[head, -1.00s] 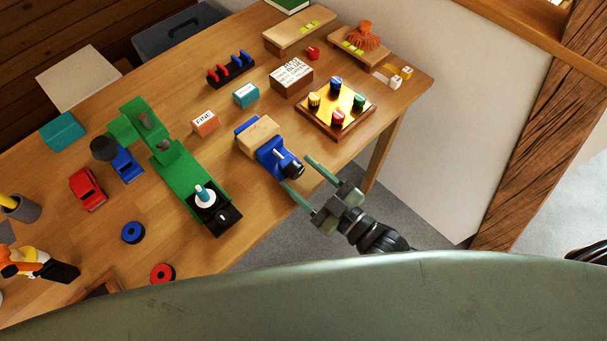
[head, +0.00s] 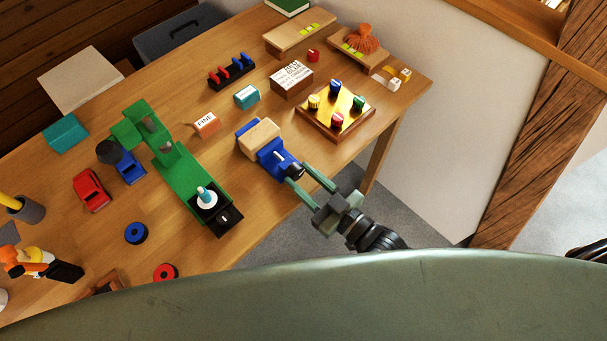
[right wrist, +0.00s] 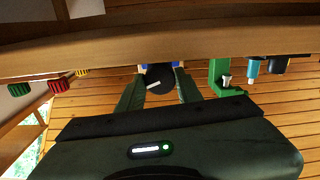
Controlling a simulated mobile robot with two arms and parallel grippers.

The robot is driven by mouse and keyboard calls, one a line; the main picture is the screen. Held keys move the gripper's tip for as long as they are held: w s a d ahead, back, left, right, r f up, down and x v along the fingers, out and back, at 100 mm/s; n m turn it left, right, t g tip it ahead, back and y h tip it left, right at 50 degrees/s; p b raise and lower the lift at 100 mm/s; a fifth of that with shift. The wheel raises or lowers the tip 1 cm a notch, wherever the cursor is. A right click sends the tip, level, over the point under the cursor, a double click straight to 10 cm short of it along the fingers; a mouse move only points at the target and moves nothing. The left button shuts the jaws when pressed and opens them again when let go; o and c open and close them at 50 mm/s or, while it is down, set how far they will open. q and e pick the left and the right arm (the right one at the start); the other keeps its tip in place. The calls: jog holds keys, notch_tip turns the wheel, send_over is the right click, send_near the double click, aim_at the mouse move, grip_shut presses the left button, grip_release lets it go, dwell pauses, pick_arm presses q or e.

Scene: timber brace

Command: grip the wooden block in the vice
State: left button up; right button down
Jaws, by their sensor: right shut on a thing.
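The blue vice (head: 272,154) stands at the table's front edge. The pale wooden block (head: 264,133) sits between its blue jaws; whether both jaws press on it I cannot tell. The vice's black round knob (head: 295,170) faces my right arm, with a light handle bar on it. My right gripper (head: 299,173) is shut on this knob, one green finger on each side. In the right wrist view the knob (right wrist: 160,78) shows between the fingertips (right wrist: 160,84), and the tabletop edge hides most of the vice. My left gripper is not in view.
A green machine (head: 185,170) stands left of the vice. A wooden board with coloured knobs (head: 336,105) lies to its right, near the edge. An orange FINE block (head: 206,124) and a teal block (head: 247,95) lie behind. Open floor (head: 395,210) lies beyond the table's front edge.

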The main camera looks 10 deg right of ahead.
jog(key=m+p, duration=0.1)
jog(key=m, duration=0.2)
jog(key=shift+m, duration=1.3)
jog(key=shift+p, duration=0.3)
jog(key=c, duration=0.9)
grip_release()
jog(key=shift+c, duration=0.2)
jog(key=shift+s+d, duration=0.1)
jog(key=shift+s, duration=0.05)
jog(key=v, duration=0.7)
jog(key=shift+s+b, duration=0.2)
jog(key=shift+b, duration=0.25)
jog(key=shift+d, duration=0.2)
